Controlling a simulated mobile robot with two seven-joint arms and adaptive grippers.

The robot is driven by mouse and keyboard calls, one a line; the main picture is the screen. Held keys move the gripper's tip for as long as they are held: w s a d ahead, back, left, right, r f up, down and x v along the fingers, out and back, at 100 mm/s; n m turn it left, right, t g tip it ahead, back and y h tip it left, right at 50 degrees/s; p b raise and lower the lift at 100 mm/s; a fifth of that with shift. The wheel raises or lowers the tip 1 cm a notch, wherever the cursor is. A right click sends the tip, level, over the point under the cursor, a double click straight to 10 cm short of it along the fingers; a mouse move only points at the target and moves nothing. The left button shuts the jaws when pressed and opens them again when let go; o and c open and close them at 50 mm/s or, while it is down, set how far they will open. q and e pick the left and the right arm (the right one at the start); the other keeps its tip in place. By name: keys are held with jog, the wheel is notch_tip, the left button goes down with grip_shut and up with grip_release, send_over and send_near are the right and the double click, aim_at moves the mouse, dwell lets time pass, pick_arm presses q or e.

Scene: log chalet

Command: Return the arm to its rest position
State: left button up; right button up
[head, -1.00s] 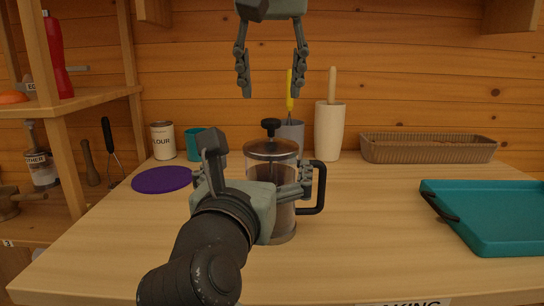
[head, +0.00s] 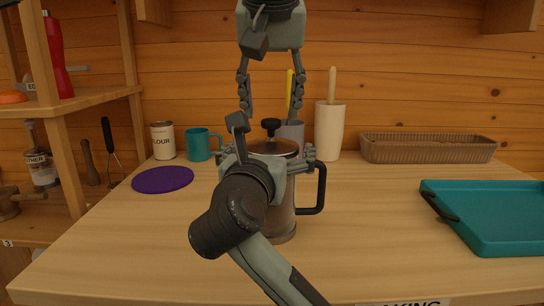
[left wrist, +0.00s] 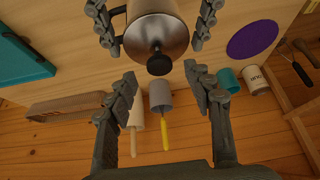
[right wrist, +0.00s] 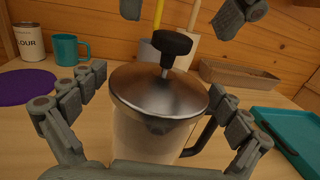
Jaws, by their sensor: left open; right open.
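A French press (head: 284,222) with a dark knob, metal lid and black handle stands upright on the wooden counter. My right gripper (head: 265,158) is open, its fingers on either side of the press near lid height; it partly hides the body in the head view. The right wrist view shows the press (right wrist: 155,130) between the spread fingers, contact unclear. My left gripper (head: 287,108) is open and empty, pointing down above and behind the press. In the left wrist view, the press knob (left wrist: 159,64) lies just beyond the left gripper's spread fingertips.
Behind stand a grey container with a yellow-handled tool (head: 291,132), a cream crock (head: 329,130) and a woven basket (head: 427,148). A teal tray (head: 500,215) is right. A purple disc (head: 162,180), teal mug (head: 198,145) and flour can (head: 163,140) are left. The front left counter is clear.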

pick_arm(q)
jog(key=shift+x, duration=1.05)
jog(key=shift+w, duration=0.25)
notch_tip(320, 180, up, 6)
jog(key=shift+f, duration=0.25)
jog(key=shift+s, duration=0.1)
jog(key=shift+d, duration=0.1)
